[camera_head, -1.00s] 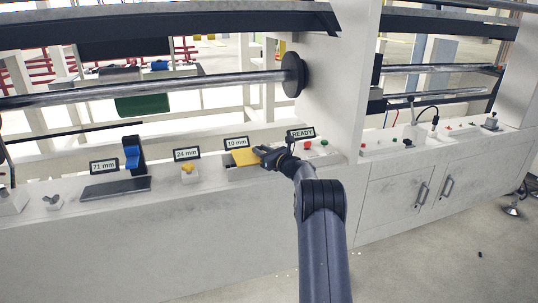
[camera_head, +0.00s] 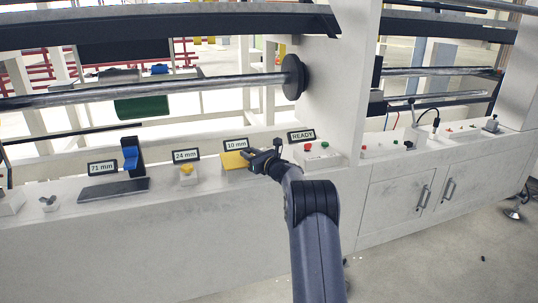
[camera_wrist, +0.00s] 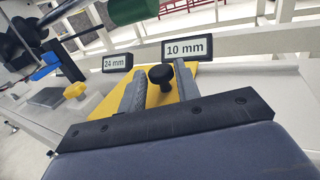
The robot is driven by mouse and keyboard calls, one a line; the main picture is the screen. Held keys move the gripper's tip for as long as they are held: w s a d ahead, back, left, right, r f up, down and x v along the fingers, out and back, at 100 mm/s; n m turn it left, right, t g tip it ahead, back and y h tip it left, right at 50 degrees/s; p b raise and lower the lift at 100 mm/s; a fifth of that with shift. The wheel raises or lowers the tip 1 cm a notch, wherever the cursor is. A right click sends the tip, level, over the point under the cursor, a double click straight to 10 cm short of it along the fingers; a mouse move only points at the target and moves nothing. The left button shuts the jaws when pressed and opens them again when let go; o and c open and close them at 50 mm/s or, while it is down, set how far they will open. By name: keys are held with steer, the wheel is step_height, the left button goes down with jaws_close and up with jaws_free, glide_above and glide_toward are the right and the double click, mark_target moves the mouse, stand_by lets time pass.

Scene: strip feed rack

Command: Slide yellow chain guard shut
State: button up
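The yellow chain guard (camera_head: 233,161) is a flat yellow plate on the ledge under the 10 mm sign. In the wrist view the yellow plate (camera_wrist: 98,106) spreads below and beside my fingers. A black knob (camera_wrist: 161,76) stands up from it. My gripper (camera_wrist: 160,84) has one finger on each side of the knob, and the knob fills the gap near the fingertips. In the head view my gripper (camera_head: 248,155) is over the guard's right part and hides the knob.
The 10 mm sign (camera_head: 236,144) stands just behind the guard. A yellow knob (camera_head: 187,170) by the 24 mm sign is to the left. To the right is a box with red and green buttons (camera_head: 316,155) by the READY sign. A horizontal roller (camera_head: 180,90) runs above.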

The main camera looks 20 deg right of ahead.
steer(key=o, duration=0.3)
steer(key=shift+s+d+f+b, duration=0.1)
steer(key=shift+s+d+b, duration=0.05)
steer(key=shift+s+b, duration=0.15)
steer(key=b+v, duration=0.2)
steer(key=v, duration=0.2)
steer(key=shift+s+d+b, duration=0.2)
steer(key=shift+s+b, duration=0.25)
steer(key=shift+s, duration=0.25)
steer(key=p+x, duration=0.4)
steer(key=x, duration=0.2)
steer(key=shift+w, duration=0.15)
steer(key=shift+d, duration=0.65)
